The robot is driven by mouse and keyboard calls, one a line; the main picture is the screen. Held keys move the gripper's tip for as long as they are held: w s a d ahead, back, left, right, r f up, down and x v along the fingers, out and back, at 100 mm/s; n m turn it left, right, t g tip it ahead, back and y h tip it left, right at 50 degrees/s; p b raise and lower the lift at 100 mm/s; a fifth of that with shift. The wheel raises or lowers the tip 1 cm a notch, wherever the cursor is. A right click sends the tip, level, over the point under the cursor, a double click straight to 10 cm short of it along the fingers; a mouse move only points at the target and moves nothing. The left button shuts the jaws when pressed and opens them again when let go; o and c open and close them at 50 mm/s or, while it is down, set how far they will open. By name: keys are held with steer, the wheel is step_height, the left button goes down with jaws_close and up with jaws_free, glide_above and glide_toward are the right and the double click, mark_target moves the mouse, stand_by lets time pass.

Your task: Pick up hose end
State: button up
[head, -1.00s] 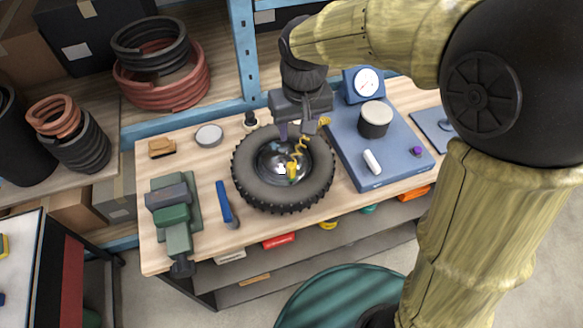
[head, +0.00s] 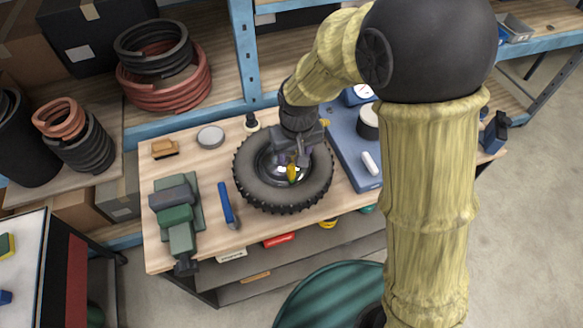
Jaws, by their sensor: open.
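The yellow hose end (head: 292,173) shows inside the hub of the black tyre (head: 262,196), which lies flat on the wooden workbench. My gripper (head: 292,158) is over the tyre's centre, pointing down, with its open fingers close around or just above the hose end. I cannot tell whether the fingers touch it. The coiled yellow hose is now mostly hidden behind my gripper and arm.
A blue-handled tool (head: 225,203) and a green vise (head: 176,215) are left of the tyre. A blue base (head: 352,150) with a gauge (head: 360,93) and a white cylinder (head: 371,163) is on the right. A round tin (head: 210,137) is behind. My arm hides the bench's right part.

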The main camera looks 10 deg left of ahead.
mark_target(291, 167)
steer(key=shift+w+a+f, duration=0.1)
steer(key=shift+w+f, duration=0.05)
steer(key=shift+f, duration=1.3)
steer(key=shift+p, duration=0.3)
steer(key=shift+s+a+f+p, duration=0.15)
steer(key=shift+s+f+p, duration=0.05)
steer(key=shift+f+p, duration=0.5)
steer(key=shift+w+a+f+p, duration=0.15)
steer(key=shift+f+p, duration=0.2)
steer(key=shift+f, duration=0.6)
steer(key=shift+w+a+f+p, duration=0.15)
steer(key=shift+f+p, duration=0.2)
steer(key=shift+f, duration=0.55)
steer(key=shift+d, duration=0.1)
jaws_close()
